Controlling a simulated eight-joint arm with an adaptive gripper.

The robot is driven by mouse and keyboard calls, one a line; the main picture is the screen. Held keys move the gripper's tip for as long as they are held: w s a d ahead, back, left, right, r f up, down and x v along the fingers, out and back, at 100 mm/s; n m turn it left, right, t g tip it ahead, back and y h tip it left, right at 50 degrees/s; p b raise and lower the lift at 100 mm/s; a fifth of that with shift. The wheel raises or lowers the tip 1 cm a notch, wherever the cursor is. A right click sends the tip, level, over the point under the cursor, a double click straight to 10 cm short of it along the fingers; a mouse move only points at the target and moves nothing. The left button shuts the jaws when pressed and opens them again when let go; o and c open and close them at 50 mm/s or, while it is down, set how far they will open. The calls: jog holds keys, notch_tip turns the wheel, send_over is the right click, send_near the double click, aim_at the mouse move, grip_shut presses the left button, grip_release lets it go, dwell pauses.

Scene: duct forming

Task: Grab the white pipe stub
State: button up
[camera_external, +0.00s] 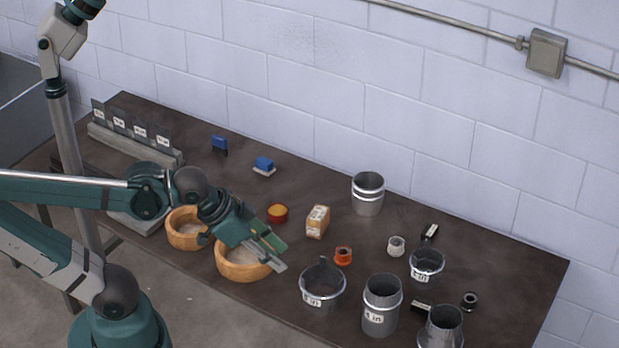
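The white pipe stub (396,246) is a small, short, pale cylinder standing on the dark table, right of the middle. It is apart from the things around it. My gripper (279,257) is over the wooden bowls, well to the left of the stub. Its two fingers point down and to the right and look apart, with nothing visible between them.
Wooden bowls (247,278) lie beneath my gripper. Metal ducts (381,305) stand in front, another (368,194) behind. A metal collar (427,266) is close to the stub's right.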

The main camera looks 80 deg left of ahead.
jog(key=shift+o, duration=0.7)
jog(key=o, duration=0.5)
jog(key=shift+c, duration=0.2)
